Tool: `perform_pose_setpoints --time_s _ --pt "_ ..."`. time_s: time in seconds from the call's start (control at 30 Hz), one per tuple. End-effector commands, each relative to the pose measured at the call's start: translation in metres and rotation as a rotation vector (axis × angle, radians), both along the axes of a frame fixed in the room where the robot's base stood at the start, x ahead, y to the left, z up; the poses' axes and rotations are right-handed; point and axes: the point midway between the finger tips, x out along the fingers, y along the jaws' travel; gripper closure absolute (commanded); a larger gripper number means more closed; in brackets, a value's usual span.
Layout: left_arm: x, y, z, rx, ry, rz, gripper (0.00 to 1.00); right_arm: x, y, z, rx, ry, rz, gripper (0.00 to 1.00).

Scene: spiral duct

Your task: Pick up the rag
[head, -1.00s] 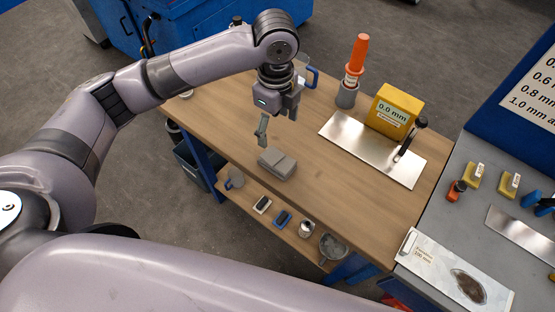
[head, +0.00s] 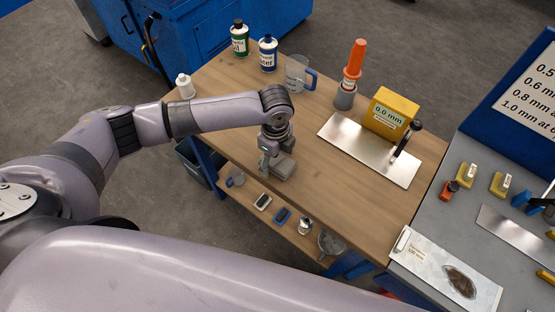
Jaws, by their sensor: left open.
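The rag (head: 284,168) is a small grey folded block on the wooden workbench (head: 235,100), near its front left edge. My left gripper (head: 270,160) points down right at the rag, with its jaws open. One finger shows at the rag's left side. The other finger is hard to make out, and the gripper hides the rag's far left part. I cannot tell whether the fingers touch the rag. My right gripper is not in view.
Behind my left arm stand a white bottle (head: 185,86), a green-labelled can (head: 240,38), a blue-labelled bottle (head: 268,54) and a clear jug (head: 297,74). An orange-topped tool (head: 352,75), a yellow block (head: 391,113) and a metal plate (head: 365,151) lie right. The bench front is clear.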

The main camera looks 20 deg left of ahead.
Motion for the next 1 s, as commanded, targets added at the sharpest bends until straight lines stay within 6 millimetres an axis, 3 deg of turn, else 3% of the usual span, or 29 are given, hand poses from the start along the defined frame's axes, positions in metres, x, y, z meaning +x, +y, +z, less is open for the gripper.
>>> perform_pose_setpoints --time_s 0.2,1.0 --pt "0.0000 -0.0002 -0.0011 0.000 0.000 -0.001 0.27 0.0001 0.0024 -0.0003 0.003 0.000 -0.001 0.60" --pt "0.0001 -0.0002 -0.0004 -0.001 -0.001 0.000 0.79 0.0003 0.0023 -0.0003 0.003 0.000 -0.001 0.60"
